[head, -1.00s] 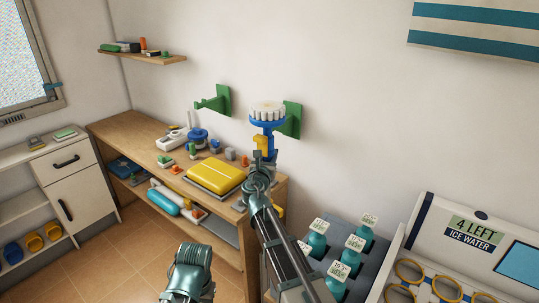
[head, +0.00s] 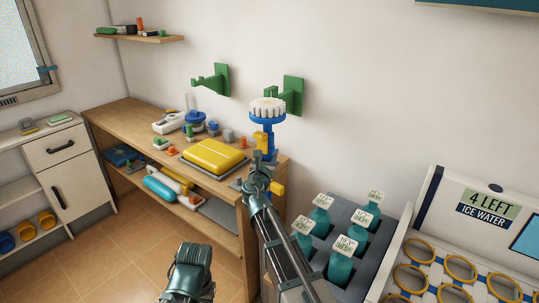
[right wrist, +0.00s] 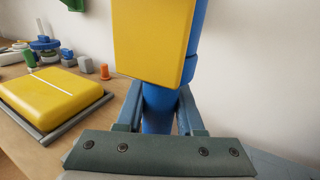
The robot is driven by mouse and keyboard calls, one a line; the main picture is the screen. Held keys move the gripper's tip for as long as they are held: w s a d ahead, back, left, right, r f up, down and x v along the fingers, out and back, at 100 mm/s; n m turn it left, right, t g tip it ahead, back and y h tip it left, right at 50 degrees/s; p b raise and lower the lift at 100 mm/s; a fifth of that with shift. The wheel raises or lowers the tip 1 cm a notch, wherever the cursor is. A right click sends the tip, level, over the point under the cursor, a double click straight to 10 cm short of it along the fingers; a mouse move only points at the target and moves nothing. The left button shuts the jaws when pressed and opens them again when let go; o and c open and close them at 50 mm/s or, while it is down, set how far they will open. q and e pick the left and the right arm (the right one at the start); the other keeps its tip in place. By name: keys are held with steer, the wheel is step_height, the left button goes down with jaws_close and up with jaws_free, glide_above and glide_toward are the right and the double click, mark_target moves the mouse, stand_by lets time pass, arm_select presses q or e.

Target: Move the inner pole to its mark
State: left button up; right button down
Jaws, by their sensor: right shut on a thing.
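My right gripper (head: 262,165) is shut on a blue shaft (right wrist: 157,110), whose two sides its fingers touch in the right wrist view. The held thing stands upright, with a yellow block (right wrist: 153,40) on it and a blue disc with a white scalloped top (head: 267,106) above. I cannot tell whether this is the inner pole. In the head view its top overlaps the right green wall bracket (head: 293,96); contact is unclear. A left green bracket (head: 221,78) is empty. I cannot make out a mark. Part of my left arm shows at the bottom, but not its gripper.
A wooden bench (head: 110,113) holds a yellow case (head: 213,153) on a grey tray and several small items. A grey crate (head: 290,241) with teal bottles (head: 340,262) and a white ice water unit (head: 432,205) stand right. Tiled floor (head: 140,250) is clear at the left.

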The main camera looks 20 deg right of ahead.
steer(key=shift+f, duration=0.1)
steer(key=c, duration=0.5)
jaws_free()
steer(key=shift+w, duration=0.1)
steer(key=v, duration=1.3)
steer(key=shift+s+a, duration=0.2)
steer(key=shift+s, duration=0.15)
